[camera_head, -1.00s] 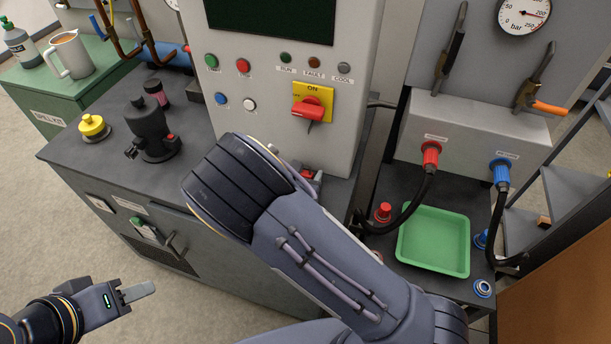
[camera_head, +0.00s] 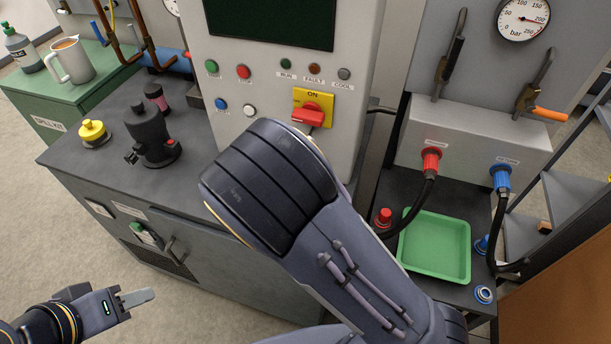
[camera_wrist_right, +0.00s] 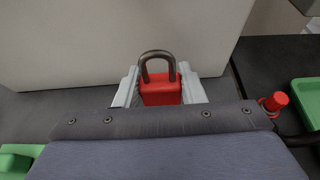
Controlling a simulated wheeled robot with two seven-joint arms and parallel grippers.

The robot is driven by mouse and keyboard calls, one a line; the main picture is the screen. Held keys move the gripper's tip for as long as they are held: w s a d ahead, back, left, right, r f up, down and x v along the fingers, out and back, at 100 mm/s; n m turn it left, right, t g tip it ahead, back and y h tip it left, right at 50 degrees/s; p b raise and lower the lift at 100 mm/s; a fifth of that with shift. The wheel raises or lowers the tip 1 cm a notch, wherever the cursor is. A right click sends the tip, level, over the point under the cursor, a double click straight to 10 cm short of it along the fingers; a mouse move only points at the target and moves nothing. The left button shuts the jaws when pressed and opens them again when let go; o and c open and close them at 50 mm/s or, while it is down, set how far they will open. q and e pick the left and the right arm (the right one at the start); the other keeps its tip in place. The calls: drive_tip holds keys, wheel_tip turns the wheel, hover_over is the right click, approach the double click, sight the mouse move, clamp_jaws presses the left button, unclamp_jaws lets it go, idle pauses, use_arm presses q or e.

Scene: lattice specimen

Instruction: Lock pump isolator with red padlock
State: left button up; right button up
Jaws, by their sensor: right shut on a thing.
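The pump isolator is a red rotary handle (camera_head: 308,115) on a yellow plate (camera_head: 325,96) marked ON, on the front of the grey control cabinet. The red padlock (camera_wrist_right: 160,91) shows in the right wrist view, upright with its dark shackle on top and closed-looking. My right gripper (camera_wrist_right: 160,88) is shut on its body, one finger at each side. In the head view my right forearm hides the right gripper and padlock, below the isolator. My left gripper (camera_head: 138,298) is at the lower left, away from everything; its finger gap cannot be made out.
The cabinet has several push buttons and lamps. A black pump-like device (camera_head: 150,135) and a yellow-capped part (camera_head: 93,133) stand on the bench at left. A green tray (camera_head: 437,246) and a red cap (camera_head: 383,218) lie at right, beside hoses.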

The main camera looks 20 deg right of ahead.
drive_tip(key=s+a+r, duration=0.3)
drive_tip(key=s+r, duration=0.4)
drive_tip(key=s, duration=0.4)
drive_tip(key=w+d+f+b, duration=0.2)
drive_tip(key=w+b, duration=0.4)
drive_tip(key=w, duration=0.4)
drive_tip(key=o, duration=0.4)
drive_tip(key=shift+c, duration=1.1)
drive_tip(key=shift+w, duration=0.1)
